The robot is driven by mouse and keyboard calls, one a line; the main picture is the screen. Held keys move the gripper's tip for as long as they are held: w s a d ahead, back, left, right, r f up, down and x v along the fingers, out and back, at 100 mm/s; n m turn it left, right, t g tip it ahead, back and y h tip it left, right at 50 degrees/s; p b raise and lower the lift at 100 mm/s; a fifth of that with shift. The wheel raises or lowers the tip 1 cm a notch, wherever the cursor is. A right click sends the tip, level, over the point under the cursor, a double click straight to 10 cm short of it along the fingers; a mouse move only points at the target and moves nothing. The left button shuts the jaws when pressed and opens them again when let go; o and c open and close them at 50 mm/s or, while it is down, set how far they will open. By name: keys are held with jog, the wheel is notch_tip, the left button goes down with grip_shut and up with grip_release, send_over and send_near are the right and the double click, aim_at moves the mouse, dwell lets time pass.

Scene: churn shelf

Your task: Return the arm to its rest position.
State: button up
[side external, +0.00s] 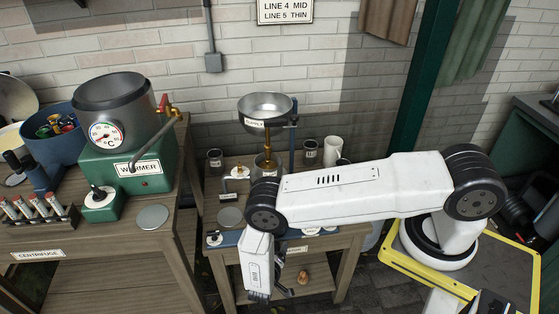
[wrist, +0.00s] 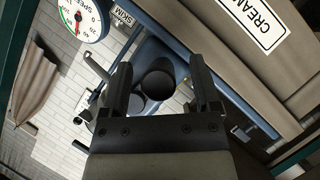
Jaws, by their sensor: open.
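My white arm reaches left from its base across the front of the small wooden table (side external: 290,243). My gripper (side external: 270,294) hangs at the lower end of the arm, pointing down in front of the table's edge. In the wrist view my gripper (wrist: 161,75) shows two dark fingers spread apart with nothing held. A dark round-topped piece (wrist: 157,80) appears beyond the gap between the fingers; its distance is hard to tell.
The table carries a metal bowl (side external: 265,105) on a stand, small jars and a white cup (side external: 333,150). Left is a bench with a green warmer (side external: 125,170) and a tube rack (side external: 35,210). A green post (side external: 420,85) stands behind my arm. A CREAM label (wrist: 257,20) shows in the wrist view.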

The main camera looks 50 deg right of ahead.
grip_shut()
dwell(0.5)
